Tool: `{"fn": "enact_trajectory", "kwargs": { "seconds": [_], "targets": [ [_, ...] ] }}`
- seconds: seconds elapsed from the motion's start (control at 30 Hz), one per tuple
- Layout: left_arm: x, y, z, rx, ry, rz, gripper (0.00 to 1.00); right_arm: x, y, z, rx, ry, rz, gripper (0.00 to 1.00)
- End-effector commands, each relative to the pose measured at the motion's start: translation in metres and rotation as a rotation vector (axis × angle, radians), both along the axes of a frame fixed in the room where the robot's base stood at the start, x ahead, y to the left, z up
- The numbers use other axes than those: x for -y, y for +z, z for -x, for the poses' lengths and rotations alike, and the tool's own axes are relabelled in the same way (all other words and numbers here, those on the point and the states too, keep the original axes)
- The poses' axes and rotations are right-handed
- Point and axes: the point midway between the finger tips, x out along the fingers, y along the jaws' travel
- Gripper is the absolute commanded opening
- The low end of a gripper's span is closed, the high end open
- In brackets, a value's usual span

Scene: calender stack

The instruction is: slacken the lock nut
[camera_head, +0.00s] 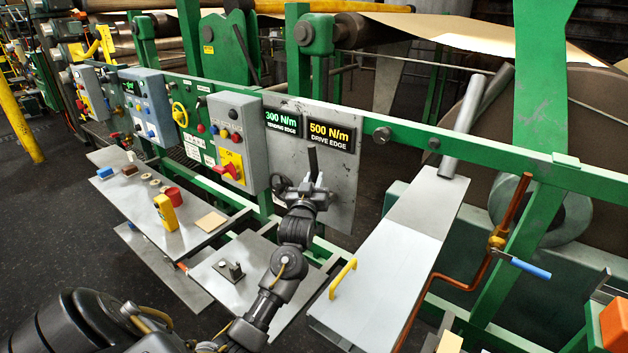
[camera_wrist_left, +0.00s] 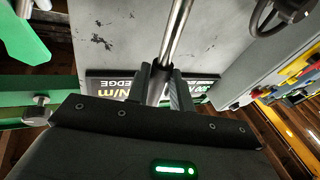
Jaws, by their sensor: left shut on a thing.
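My left gripper (camera_head: 309,192) is in front of the grey panel (camera_head: 343,205), below the torque signs. In the left wrist view, its two black fingers (camera_wrist_left: 163,84) are shut on a slim shiny metal rod (camera_wrist_left: 177,32). In the head view, a dark upright handle (camera_head: 313,162) stands just above the fingers. A small dark handwheel (camera_head: 281,185) is just left of the gripper; it also shows at the top right of the wrist view (camera_wrist_left: 268,16). I cannot make out the lock nut; the gripper may hide it. My right gripper is not in view.
Signs read 300 N/m tending edge (camera_head: 282,122) and 500 N/m drive edge (camera_head: 331,132). A grey control box (camera_head: 236,125) is close on the left. A green rail (camera_head: 455,147) runs behind. A grey bench with a yellow handle (camera_head: 343,279) and a copper pipe (camera_head: 458,281) stand right.

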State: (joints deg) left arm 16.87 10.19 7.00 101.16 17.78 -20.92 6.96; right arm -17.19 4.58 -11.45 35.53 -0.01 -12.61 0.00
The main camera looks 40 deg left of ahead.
Motion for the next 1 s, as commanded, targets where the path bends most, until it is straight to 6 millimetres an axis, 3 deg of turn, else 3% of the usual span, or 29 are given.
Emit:
{"fn": "enact_trajectory", "kwargs": {
  "seconds": [1.0],
  "targets": [
    [0.0002, 0.0006, 0.0073, 0.002, 0.0, -0.001, 0.0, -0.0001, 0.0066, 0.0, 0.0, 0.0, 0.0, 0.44]
  ]
}}
